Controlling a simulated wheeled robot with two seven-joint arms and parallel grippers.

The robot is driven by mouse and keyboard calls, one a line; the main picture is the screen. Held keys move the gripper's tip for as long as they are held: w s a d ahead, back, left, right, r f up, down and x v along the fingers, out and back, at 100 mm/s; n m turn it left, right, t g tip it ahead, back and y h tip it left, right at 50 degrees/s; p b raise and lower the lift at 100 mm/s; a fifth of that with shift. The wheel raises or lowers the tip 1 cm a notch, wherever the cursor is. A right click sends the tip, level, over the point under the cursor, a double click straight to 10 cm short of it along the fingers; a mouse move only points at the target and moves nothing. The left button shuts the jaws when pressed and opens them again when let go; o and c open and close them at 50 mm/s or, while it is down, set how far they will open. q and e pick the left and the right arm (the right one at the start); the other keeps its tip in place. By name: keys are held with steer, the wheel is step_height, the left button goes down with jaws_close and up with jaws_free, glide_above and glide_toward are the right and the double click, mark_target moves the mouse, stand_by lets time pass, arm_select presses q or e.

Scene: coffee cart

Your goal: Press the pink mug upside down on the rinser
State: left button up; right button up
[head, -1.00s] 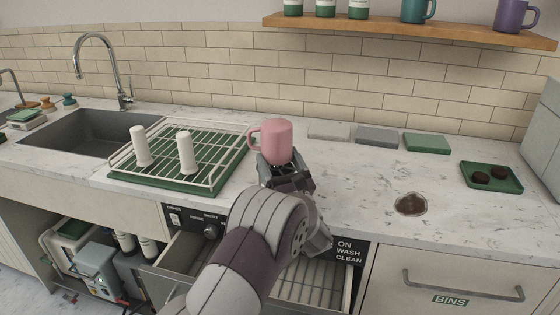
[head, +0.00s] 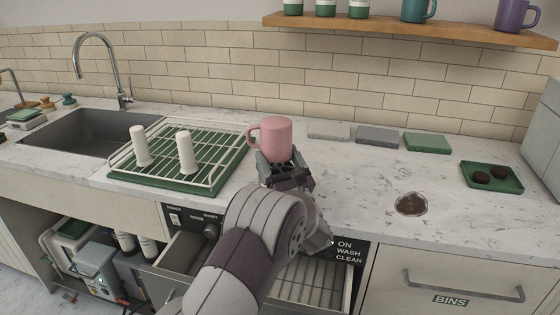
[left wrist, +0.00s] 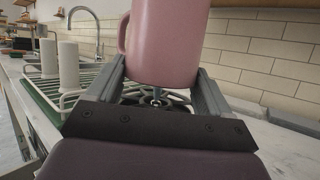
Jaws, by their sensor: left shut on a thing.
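The pink mug (head: 271,140) is upside down, its closed base facing up and its handle on the left. My left gripper (head: 279,165) is shut on the mug, which also fills the upper middle of the left wrist view (left wrist: 163,45). In that view the round, spoked metal rinser (left wrist: 180,101) shows between the fingers, below the mug. The gripper and mug hide it in the head view. I cannot tell whether the mug's rim touches the rinser. My right gripper is not in view.
A green drying rack (head: 215,181) with two white upright posts stands left of the mug. A sink (head: 75,135) lies farther left. Below, a drawer (head: 310,284) is open.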

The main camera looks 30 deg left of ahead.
mark_target(282, 143)
arm_select(q)
steer(key=shift+a+r, duration=0.1)
steer(key=shift+r, duration=2.95)
